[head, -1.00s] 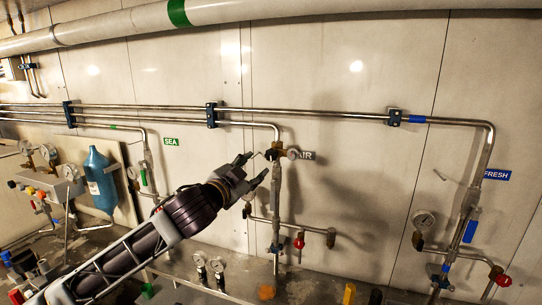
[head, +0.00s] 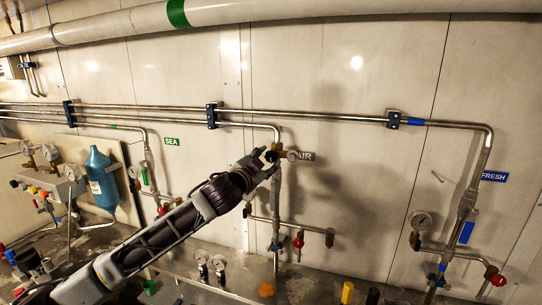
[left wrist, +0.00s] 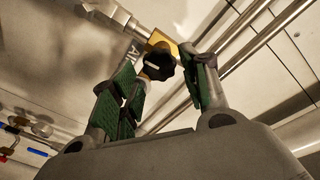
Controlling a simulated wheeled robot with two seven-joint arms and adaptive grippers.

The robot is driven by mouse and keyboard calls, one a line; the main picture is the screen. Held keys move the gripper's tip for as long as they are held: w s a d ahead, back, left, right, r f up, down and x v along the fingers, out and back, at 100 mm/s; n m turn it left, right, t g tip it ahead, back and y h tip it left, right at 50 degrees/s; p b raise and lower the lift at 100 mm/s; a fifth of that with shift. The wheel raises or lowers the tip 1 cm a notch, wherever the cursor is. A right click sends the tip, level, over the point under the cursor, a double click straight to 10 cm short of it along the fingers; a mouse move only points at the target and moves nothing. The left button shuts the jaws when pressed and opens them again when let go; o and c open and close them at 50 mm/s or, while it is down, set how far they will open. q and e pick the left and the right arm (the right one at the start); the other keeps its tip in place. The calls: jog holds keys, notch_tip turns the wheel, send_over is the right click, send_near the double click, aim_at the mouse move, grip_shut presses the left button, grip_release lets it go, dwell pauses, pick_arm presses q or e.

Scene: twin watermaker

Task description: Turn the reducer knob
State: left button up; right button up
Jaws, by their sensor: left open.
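The reducer knob (head: 271,156) is a small dark knob on the brass body at the top of the AIR line. In the left wrist view the black knob (left wrist: 158,66), with a white mark, sits on its brass block (left wrist: 160,41). My left gripper (head: 266,163) is open at the knob. In the left wrist view its green-padded fingers (left wrist: 160,76) stand on either side of the knob, with the knob near the tips. I cannot tell whether either pad touches it. My right gripper is not in view.
Steel pipes (head: 330,115) run along the wall above the knob. A gauge (head: 292,155) sits just right of it, and a red-handled valve (head: 298,242) is below. A blue bottle (head: 100,180) stands at the left.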

aim_at(270, 158)
pick_arm(q)
jog(key=shift+p+x, duration=0.55)
jog(key=shift+x, duration=1.55)
jog(key=c, duration=0.8)
jog(key=shift+f+n, duration=0.1)
jog(key=shift+n, duration=0.2)
